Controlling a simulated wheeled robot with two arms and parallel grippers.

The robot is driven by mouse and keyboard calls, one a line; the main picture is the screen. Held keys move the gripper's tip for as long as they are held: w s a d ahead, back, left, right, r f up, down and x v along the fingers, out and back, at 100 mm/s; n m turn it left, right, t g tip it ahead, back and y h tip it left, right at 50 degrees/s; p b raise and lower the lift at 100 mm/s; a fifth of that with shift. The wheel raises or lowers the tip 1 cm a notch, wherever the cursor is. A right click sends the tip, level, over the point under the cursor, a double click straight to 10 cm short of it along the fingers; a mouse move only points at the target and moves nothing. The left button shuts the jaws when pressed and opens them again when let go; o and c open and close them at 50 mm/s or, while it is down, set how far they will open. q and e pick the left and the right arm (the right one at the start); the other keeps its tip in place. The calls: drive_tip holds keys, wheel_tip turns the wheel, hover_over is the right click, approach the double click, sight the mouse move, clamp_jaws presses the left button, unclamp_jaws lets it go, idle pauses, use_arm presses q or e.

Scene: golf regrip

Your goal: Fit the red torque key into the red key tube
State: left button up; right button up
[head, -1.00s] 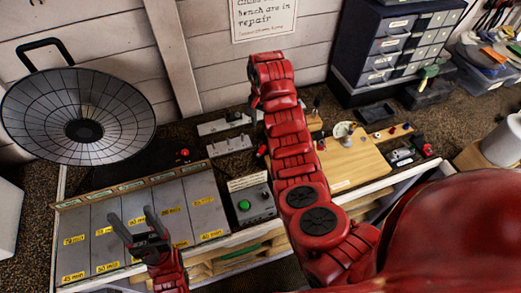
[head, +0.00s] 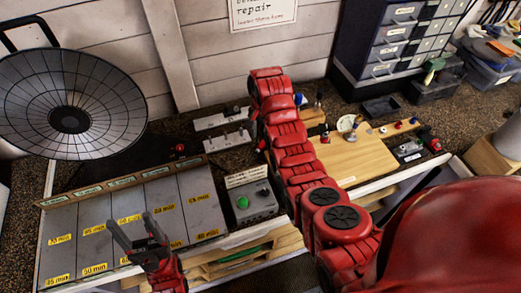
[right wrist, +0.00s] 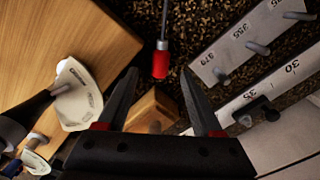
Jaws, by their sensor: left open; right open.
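My right gripper (right wrist: 160,72) is open and empty, pointing down over the bench. A red-handled tool with a thin shaft (right wrist: 160,62), which looks like the red torque key, shows just beyond and between its fingertips, apart from both. A wooden block (right wrist: 153,112) lies below, between the fingers. In the head view my right arm hides the right gripper and the bench under it. A small red upright piece (head: 325,136) stands on the wooden board; I cannot tell whether it is the red key tube. My left gripper (head: 140,228) is open and empty over the labelled grey panels.
Two pale peg racks (head: 222,118) stand behind. A grey box with a green button (head: 250,203) is left of my right arm. The wooden board (head: 362,160) carries a white fan-shaped gauge (right wrist: 78,95). A large round dish (head: 70,85) stands left; drawers (head: 395,45) stand at the back right.

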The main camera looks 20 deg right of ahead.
sight(262, 142)
wheel_tip(262, 142, down, 3)
drive_tip(key=p, duration=0.2)
drive_tip(key=shift+w+d+r+p, duration=0.1)
drive_tip(key=shift+p, duration=0.25)
drive_tip(key=shift+f, duration=0.65)
clamp_jaws()
